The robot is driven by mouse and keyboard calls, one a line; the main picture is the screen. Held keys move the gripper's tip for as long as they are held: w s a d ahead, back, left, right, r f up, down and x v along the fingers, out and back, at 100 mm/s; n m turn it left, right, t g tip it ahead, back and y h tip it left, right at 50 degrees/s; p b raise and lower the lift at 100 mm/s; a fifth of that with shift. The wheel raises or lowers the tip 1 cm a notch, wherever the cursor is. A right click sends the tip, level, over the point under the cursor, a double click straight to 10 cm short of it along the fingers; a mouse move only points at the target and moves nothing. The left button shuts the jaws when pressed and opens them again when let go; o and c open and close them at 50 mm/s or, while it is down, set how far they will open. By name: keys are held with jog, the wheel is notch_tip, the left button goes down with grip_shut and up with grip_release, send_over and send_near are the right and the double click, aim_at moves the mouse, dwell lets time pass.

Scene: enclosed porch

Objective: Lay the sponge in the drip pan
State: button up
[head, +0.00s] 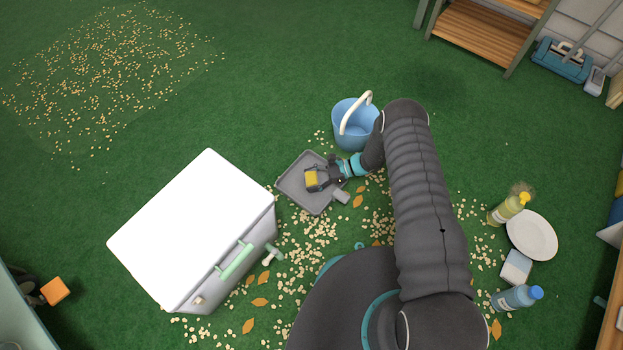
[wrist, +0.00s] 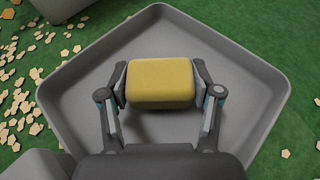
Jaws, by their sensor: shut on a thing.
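The yellow sponge (wrist: 160,82) is between the two fingers of my gripper (wrist: 160,88), which is shut on its two short sides. In the wrist view the sponge is over the inside of the grey drip pan (wrist: 75,85), within its rim. I cannot tell whether its underside touches the pan floor. In the head view the sponge (head: 312,179) shows at the tip of my gripper (head: 316,179), over the drip pan (head: 291,187). The pan lies on the green floor.
A blue bucket (head: 352,130) stands just behind the pan. A large white cooler (head: 195,230) is at its left. Pale chips and orange leaves (head: 259,302) litter the floor. Bottles (head: 517,297) and a white plate (head: 532,236) are at the right.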

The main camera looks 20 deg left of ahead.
jog(key=shift+f, duration=0.2)
jog(key=o, duration=1)
jog(key=shift+o, duration=0.8)
jog(key=shift+d+r, duration=0.1)
jog(key=shift+r, duration=0.05)
jog(key=shift+w+d+r, duration=0.3)
jog(key=shift+d+r, duration=0.3)
jog(key=shift+d, duration=0.1)
jog(key=shift+w+d+r, duration=0.25)
jog(key=shift+d+r, duration=0.4)
jog(key=shift+w+d+r, duration=0.3)
jog(key=shift+d+r, duration=0.3)
jog(key=shift+d, duration=0.1)
